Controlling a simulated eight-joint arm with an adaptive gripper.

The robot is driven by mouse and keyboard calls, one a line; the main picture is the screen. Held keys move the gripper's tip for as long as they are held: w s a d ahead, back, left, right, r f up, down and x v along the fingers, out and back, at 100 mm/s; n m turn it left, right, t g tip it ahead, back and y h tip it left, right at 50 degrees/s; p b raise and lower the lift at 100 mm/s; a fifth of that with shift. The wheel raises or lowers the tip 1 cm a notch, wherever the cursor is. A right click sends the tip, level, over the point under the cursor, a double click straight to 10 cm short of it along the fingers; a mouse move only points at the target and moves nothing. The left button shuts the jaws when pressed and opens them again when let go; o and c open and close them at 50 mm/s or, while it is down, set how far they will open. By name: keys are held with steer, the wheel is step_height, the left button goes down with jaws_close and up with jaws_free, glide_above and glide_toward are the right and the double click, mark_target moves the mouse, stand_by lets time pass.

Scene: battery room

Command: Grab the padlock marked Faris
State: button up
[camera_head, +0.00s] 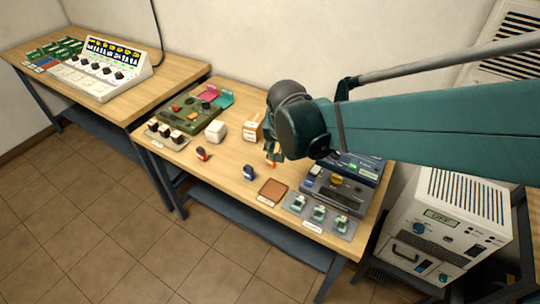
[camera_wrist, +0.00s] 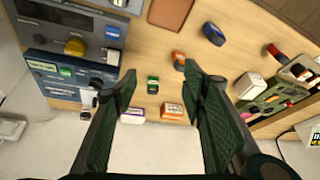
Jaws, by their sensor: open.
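Several small padlock-like items lie on the wooden table; I cannot read the name Faris on any of them. In the wrist view a green one (camera_wrist: 153,85) sits between my open gripper's (camera_wrist: 160,72) fingers, lower than an orange one (camera_wrist: 179,60) near the right fingertip. A blue one (camera_wrist: 213,34) and a red one (camera_wrist: 273,50) lie farther right. In the head view the red (camera_head: 202,153) and blue (camera_head: 249,172) ones lie toward the front edge. My gripper (camera_head: 271,155) hangs above the table, partly hiding the orange one; the green one is hidden there.
A brown square mat (camera_head: 272,192) and a grey plate with several green-topped items (camera_head: 318,216) lie at the front right. Blue-grey devices (camera_head: 335,190) stand at the right. A white block (camera_head: 216,130) and a small box (camera_head: 252,125) stand toward the back.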

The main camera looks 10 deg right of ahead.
steer(key=w+a+f+m+g+h+p, duration=0.1)
steer(key=w+f+m+p, duration=0.1)
steer(key=w+f, duration=0.2)
steer(key=w+a+f+m+p, duration=0.2)
steer(key=w+f+p, duration=0.1)
steer(key=w, duration=0.3)
steer(key=shift+w+a+f+m+g+h+p, duration=0.15)
steer(key=shift+a+f+m+g+h+p, duration=0.2)
steer(key=shift+f, duration=0.3)
steer(key=shift+d+f, duration=0.1)
steer(key=shift+b+x, duration=0.3)
steer(key=shift+x, duration=0.9)
steer(key=shift+f, duration=0.1)
steer(key=shift+b+x, duration=0.55)
steer(key=shift+x, duration=2)
